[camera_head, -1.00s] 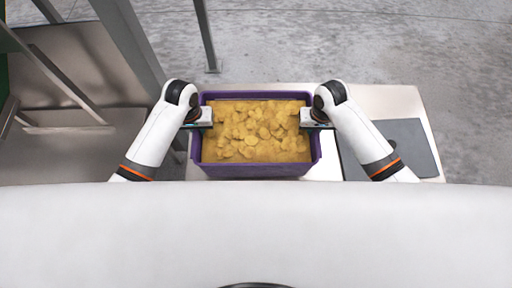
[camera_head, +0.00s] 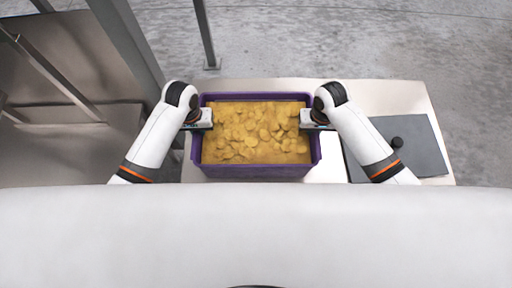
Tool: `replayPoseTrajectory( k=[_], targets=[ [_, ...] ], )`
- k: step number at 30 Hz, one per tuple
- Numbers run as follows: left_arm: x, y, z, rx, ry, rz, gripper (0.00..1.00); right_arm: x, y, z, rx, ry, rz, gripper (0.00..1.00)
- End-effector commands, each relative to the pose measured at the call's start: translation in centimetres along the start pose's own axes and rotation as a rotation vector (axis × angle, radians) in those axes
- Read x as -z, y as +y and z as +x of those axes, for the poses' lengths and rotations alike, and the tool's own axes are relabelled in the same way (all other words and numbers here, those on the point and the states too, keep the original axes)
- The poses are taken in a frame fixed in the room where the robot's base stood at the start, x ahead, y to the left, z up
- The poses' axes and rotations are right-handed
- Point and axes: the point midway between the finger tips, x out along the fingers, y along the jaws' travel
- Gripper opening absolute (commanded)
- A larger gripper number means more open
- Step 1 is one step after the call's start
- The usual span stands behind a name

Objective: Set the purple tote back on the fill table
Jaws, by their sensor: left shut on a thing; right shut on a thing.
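The purple tote (camera_head: 255,172) is filled with yellow, chip-like pieces (camera_head: 255,135). It is level in front of me, over the pale table top (camera_head: 395,97). My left gripper (camera_head: 206,119) is shut on the tote's left rim. My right gripper (camera_head: 305,119) is shut on the tote's right rim. The tote's underside is hidden, so I cannot tell whether it touches the table.
A grey metal post (camera_head: 128,40) and a brownish metal structure (camera_head: 75,150) stand at the left. Bare concrete floor (camera_head: 350,40) lies beyond the table.

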Motion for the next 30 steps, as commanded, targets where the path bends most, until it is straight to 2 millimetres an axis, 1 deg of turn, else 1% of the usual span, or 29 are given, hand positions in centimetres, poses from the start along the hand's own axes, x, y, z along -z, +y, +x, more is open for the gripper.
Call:
replayPoseTrajectory(
  k=[1, 2, 3, 5, 6, 13, 17, 20, 27, 30],
  targets=[
    [0.1, -1.3, 0.4, 0.025, -0.004, 0.014, 0.0, 0.1, 1.3, 0.4, -0.026, -0.004, -0.014, 0.0],
    [0.1, -1.3, 0.3, 0.025, -0.002, 0.014, 0.18, 0.2, 1.3, 0.3, -0.025, -0.002, -0.014, 0.18],
    [0.1, -1.3, 0.1, 0.024, -0.001, 0.014, 0.25, 0.2, 1.3, 0.2, -0.024, -0.001, -0.014, 0.25],
    [0.1, -1.2, 0.2, 0.023, -0.001, 0.014, 0.34, 0.2, 1.2, 0.2, -0.023, 0.0, -0.014, 0.35],
    [0.1, -1.2, 0.2, 0.022, 0.0, 0.013, 0.37, 0.2, 1.2, 0.2, -0.021, 0.0, -0.013, 0.37],
    [0.1, -0.8, 0.1, 0.015, 0.001, 0.009, 0.37, 0.1, 0.8, 0.2, -0.015, 0.001, -0.009, 0.37],
    [0.0, -0.8, -1.0, 0.015, -0.001, 0.009, 0.37, 0.1, 0.7, 0.2, -0.013, 0.002, -0.007, 0.37],
    [0.0, -0.7, -2.7, 0.015, -0.004, 0.009, 0.37, 0.1, 0.7, 0.2, -0.012, 0.002, -0.007, 0.37],
    [0.0, -0.8, -7.9, 0.017, -0.004, 0.011, 0.37, 0.1, 0.6, 0.2, -0.011, 0.002, -0.006, 0.37],
    [0.1, -0.8, -9.7, 0.018, -0.004, 0.011, 0.37, 0.1, 0.6, 0.2, -0.01, 0.002, -0.006, 0.37]
  ],
)
